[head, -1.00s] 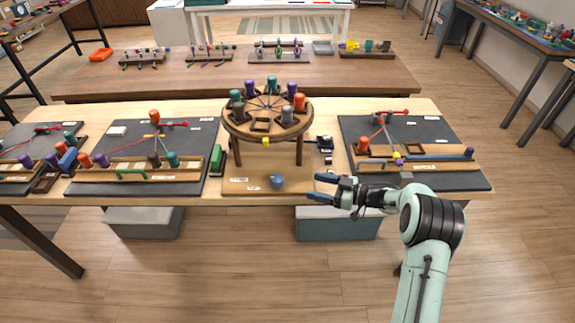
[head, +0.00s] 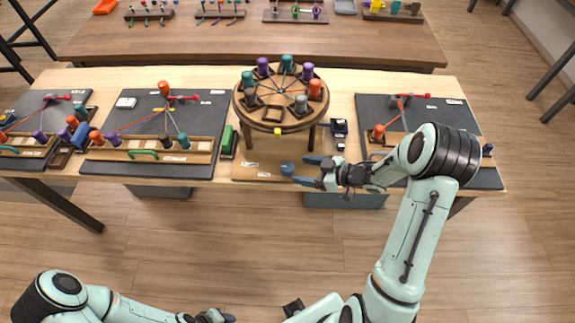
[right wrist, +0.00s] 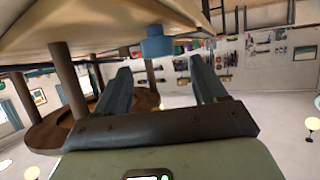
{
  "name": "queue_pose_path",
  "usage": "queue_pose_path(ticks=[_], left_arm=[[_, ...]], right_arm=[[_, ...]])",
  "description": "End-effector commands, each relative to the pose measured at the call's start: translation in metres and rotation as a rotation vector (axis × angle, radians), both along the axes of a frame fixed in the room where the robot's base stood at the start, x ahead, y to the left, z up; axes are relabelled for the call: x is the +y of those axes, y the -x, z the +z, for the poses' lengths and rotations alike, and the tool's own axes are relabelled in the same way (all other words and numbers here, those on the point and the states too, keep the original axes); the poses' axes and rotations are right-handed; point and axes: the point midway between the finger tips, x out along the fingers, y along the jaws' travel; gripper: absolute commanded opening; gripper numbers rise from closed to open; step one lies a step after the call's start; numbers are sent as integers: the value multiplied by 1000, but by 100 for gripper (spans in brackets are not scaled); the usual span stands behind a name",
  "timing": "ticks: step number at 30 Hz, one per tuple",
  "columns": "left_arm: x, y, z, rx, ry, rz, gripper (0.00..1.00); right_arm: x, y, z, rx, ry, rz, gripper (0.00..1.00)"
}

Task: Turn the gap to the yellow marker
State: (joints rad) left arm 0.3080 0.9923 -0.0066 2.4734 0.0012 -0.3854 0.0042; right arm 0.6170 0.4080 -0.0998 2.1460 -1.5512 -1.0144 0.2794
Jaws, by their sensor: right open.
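A round wooden braiding disc (head: 246,115) stands on legs, with teal, purple, orange and grey bobbins around its rim. An empty square holder (head: 273,114) sits in the gap between bobbins at the front. The yellow marker (head: 277,131) is at the front edge, just below that gap and slightly right. A blue-grey knob (head: 287,169) is under the front of the disc. My right gripper (head: 303,171) is open at the knob's right. In the right wrist view the knob (right wrist: 158,45) appears between and just beyond the fingertips (right wrist: 158,66). My left gripper (head: 212,316) is low at the bottom edge, its jaws unclear.
Dark boards with cords and bobbins lie to the left (head: 125,172) and right (head: 375,103) of the stand. A green block (head: 228,142) is left of it, and a small black box (head: 339,126) is right. The floor in front is open.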

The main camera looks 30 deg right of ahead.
Motion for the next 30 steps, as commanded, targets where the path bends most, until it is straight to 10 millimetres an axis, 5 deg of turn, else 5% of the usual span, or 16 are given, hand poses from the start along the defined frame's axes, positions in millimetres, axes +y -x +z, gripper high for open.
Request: queue_pose_path(ticks=[9,23,27,30], left_arm=[[0,-5,5,-6,0,-1,43],[0,-5,6,-7,0,-1,43],[0,-5,6,-7,0,-1,43],[0,-5,6,-7,0,-1,43]], right_arm=[[32,-42,-20,-2,-1,1,71],[38,-50,-25,-2,0,-1,71],[38,-50,-25,-2,0,-1,26],[38,-50,-25,-2,0,-1,20]])
